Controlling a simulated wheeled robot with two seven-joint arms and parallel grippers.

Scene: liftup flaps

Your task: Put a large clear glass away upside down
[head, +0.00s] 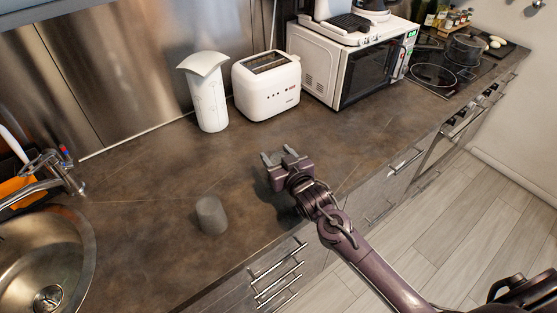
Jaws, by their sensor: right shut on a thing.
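My right gripper (277,157) is over the middle of the counter, with its arm coming in from the lower right. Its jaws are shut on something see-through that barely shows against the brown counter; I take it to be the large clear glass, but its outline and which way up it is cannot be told. A small grey, hazy cup-like glass (211,215) stands on the counter to the left of the gripper and nearer the front edge, apart from it. Its opening cannot be made out. My left gripper is not in view.
A sink (45,255) is at left, a hob (440,72) at far right. Drawer handles (278,268) stick out in front.

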